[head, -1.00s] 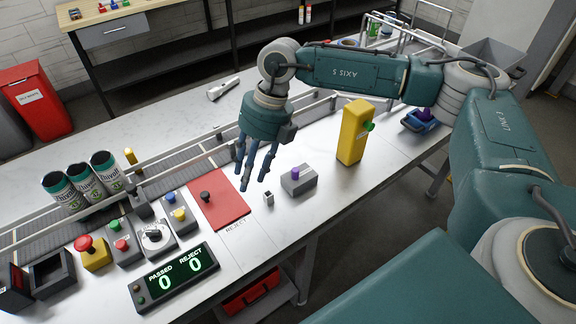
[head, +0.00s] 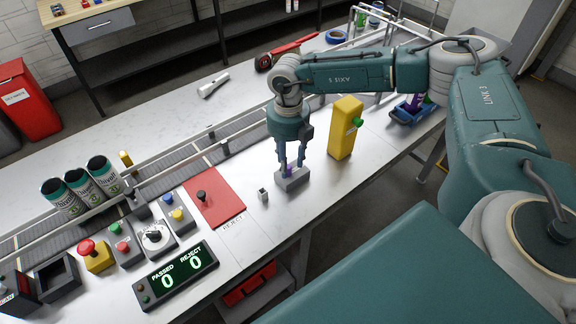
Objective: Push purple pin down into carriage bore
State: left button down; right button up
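The purple pin (head: 290,170) stands in the top of the grey carriage block (head: 292,182) on the white table. Only part of the pin shows between my fingers, and its depth in the bore is hidden. My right gripper (head: 291,168) points straight down over the block, with its fingers on either side of the pin. The fingertips reach the block's top; whether they touch the pin I cannot tell. My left gripper is not in view.
A yellow post with a green button (head: 344,128) stands just right of the gripper. A small grey block (head: 263,195) and a red reject mat (head: 215,203) lie to the left. The conveyor (head: 180,155) runs behind. A blue holder (head: 412,112) sits at right.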

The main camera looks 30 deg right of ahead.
jog(key=shift+f, duration=0.95)
grip_shut()
jog(key=shift+r, duration=0.1)
